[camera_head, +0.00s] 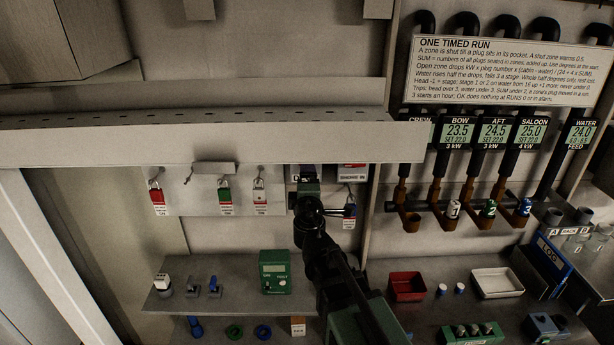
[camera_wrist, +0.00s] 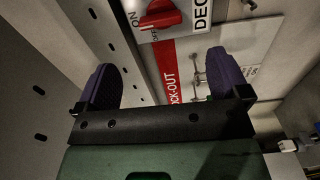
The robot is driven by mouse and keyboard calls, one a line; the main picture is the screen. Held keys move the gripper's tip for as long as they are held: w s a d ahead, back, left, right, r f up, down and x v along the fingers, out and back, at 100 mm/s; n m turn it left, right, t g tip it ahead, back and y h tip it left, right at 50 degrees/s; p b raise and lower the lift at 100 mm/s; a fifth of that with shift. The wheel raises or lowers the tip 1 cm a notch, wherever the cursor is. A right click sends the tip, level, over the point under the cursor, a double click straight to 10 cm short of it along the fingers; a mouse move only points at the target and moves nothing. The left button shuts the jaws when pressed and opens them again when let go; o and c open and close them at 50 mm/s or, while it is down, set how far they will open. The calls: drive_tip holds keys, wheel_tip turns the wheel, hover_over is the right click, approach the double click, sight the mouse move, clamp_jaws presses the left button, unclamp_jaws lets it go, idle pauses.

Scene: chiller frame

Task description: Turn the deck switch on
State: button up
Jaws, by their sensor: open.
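The deck switch shows at the top of the wrist view as a red knob (camera_wrist: 160,15) on a white plate. The plate carries an ON mark at the knob's left, a smaller mark below it that looks like OFF, and large letters DEC at the right. Which mark the knob points to I cannot tell. My gripper (camera_wrist: 164,78) has its two dark purple fingers spread wide with nothing between them; the knob lies beyond the fingertips, apart from them. In the head view my gripper (camera_head: 308,208) is in front of the panel below the beam and hides most of the deck plate (camera_head: 299,172).
A long pale beam (camera_head: 200,138) crosses just above the panel. Padlocks, red (camera_head: 156,192), green (camera_head: 224,190) and pale (camera_head: 259,190), hang left of my gripper. A red LOCK-OUT sign (camera_wrist: 171,75) lies below the switch. A green meter (camera_head: 275,271) stands on the shelf.

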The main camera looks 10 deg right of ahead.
drive_tip(key=s+d+f+m+g+h+b, duration=0.2)
drive_tip(key=s+d+f+m+g+h, duration=0.3)
drive_tip(key=s+d+f+m+g, duration=0.5)
drive_tip(key=s+a+f+m+g+y+b, duration=0.2)
drive_tip(key=s+a+f+g+y+b, duration=0.1)
drive_tip(key=s+f, duration=0.3)
drive_tip(key=s+a+f+m+g+y+b, duration=0.3)
drive_tip(key=s+a+f+g+y, duration=0.1)
drive_tip(key=f, duration=0.5)
drive_tip(key=s+a+y, duration=0.1)
drive_tip(key=s, duration=0.1)
drive_tip(key=shift+s+a+f+m+g, duration=0.25)
drive_tip(key=shift+s+f+m+g, duration=0.05)
drive_tip(key=shift+s, duration=0.05)
